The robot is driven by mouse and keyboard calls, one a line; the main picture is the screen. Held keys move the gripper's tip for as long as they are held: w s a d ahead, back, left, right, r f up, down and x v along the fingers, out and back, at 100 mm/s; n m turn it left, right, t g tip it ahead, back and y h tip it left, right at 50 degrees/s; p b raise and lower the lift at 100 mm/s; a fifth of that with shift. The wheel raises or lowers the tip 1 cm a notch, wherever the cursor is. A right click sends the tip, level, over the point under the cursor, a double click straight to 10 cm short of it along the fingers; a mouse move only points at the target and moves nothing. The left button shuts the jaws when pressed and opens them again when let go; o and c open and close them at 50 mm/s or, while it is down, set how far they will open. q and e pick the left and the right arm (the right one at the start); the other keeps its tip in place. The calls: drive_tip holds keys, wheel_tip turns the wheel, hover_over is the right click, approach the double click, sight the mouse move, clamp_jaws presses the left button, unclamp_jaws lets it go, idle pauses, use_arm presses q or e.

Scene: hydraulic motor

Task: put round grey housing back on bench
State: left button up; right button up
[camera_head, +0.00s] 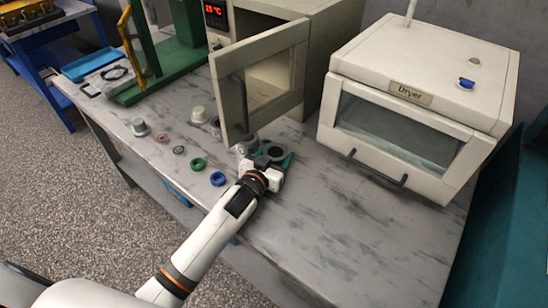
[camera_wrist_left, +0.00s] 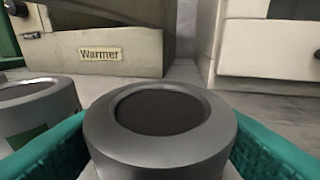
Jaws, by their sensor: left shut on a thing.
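The round grey housing (camera_head: 275,151), a short cylinder with a dark round recess on top, is upright between the teal fingers of my left gripper (camera_head: 274,159). In the left wrist view the housing (camera_wrist_left: 160,130) fills the middle, with a finger along each side, and the gripper is shut on it. It is at or just above the bench (camera_head: 330,215), in front of the open warmer door; I cannot tell whether it touches the top. A second round grey part (camera_wrist_left: 38,108) stands close to its left. My right gripper is not in view.
The warmer's open door (camera_head: 235,95) stands just behind the gripper. The closed dryer (camera_head: 415,100) is to the right. A blue ring (camera_head: 217,179), a green ring (camera_head: 197,164) and small grey parts lie to the left. The bench's front right is clear.

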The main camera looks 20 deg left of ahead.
use_arm(q)
drive_tip(key=shift+a, duration=0.15)
drive_tip(key=shift+s, duration=0.2)
drive_tip(key=o, duration=1.3)
drive_tip(key=shift+f, duration=0.1)
drive_tip(key=shift+r, duration=0.25)
drive_tip(key=shift+s+f, duration=0.1)
drive_tip(key=shift+s, duration=0.25)
drive_tip(key=v, duration=1.1)
drive_tip(key=shift+s, duration=0.15)
